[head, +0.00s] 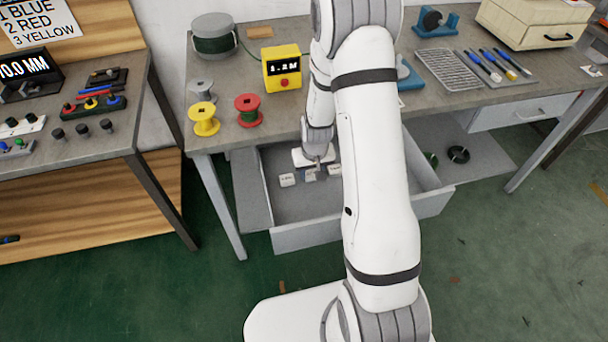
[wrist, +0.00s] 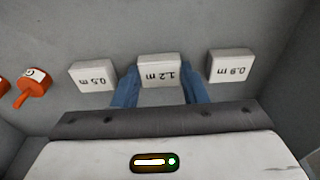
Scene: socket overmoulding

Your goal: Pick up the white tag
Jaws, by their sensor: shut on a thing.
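Three white tags lie in a row in the open grey drawer (head: 305,205). In the wrist view they read 0.5 m (wrist: 93,78), 1.2 m (wrist: 160,70) and 0.9 m (wrist: 231,66), upside down. My gripper (wrist: 160,92) has its blue fingers on both sides of the middle tag, 1.2 m, and is shut on it. The other two tags stand just outside the fingers, apart from them. In the head view my gripper (head: 311,168) is down inside the drawer; its fingers are hard to make out there. I cannot tell whether the held tag touches the drawer floor.
An orange tagged piece (wrist: 33,88) lies at the left in the wrist view. Drawer walls surround my gripper. On the bench above are a yellow display box (head: 282,68), red (head: 248,110) and yellow (head: 204,118) spools, and a wire rack (head: 450,68).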

